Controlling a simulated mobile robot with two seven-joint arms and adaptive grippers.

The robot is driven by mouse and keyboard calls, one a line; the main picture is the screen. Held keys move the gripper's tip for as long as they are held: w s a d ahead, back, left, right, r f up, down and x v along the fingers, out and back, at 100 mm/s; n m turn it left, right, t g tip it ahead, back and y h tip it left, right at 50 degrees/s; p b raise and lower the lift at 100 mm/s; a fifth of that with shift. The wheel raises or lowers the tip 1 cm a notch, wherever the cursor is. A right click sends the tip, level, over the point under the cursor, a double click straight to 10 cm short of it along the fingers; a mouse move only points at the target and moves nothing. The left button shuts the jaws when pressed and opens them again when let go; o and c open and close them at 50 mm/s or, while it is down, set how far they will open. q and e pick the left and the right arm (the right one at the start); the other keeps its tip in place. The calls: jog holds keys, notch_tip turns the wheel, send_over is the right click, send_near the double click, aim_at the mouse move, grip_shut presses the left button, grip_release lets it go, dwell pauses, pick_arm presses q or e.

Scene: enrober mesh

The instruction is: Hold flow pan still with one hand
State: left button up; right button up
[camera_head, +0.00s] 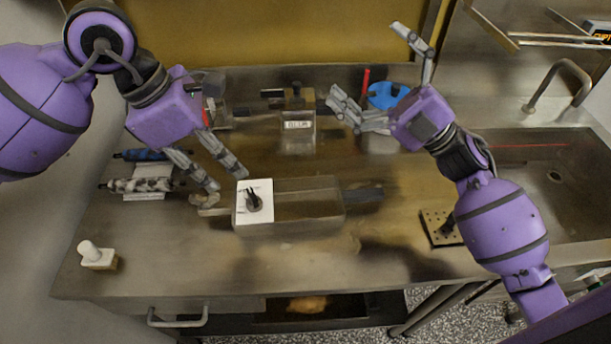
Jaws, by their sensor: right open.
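A low rectangular steel pan (310,205), which looks like the flow pan, sits at the middle of the steel counter. A white card (246,214) with a black knob-like piece (253,200) is at its left end. My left gripper (226,180) points down at the pan's left end, its fingertips close to the card and a small tan piece (205,201). Its fingers look apart, but whether they grip or touch anything is unclear. My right gripper (372,76) is open, with its fingers spread wide, above the back right of the counter, away from the pan.
A labelled steel block (298,124) stands behind the pan. A blue item (390,95) is beside my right gripper. Rollers (139,185) lie at left, a white-knobbed piece (97,257) at front left. A perforated plate (440,228) and sink (555,178) are at right.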

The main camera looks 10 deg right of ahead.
jog(key=s+a+r+n+g+h, duration=0.1)
jog(key=s+a+n+g, duration=0.7)
jog(key=a+g, duration=0.25)
jog(key=s+a+n+g+h, duration=0.1)
jog(key=s+a+n+g, duration=0.7)
jog(key=a+g, duration=0.3)
jog(key=w+d+r+n+t+h, duration=0.3)
jog(key=w+r+n+t+h, duration=0.15)
jog(key=h, duration=0.45)
jog(key=n+t+h, duration=0.3)
jog(key=n+h, duration=0.4)
jog(key=h, duration=0.2)
send_over(305, 209)
notch_tip(305, 209, down, 26)
notch_tip(305, 209, down, 8)
jog(key=shift+f, duration=0.1)
jog(key=shift+c, duration=0.5)
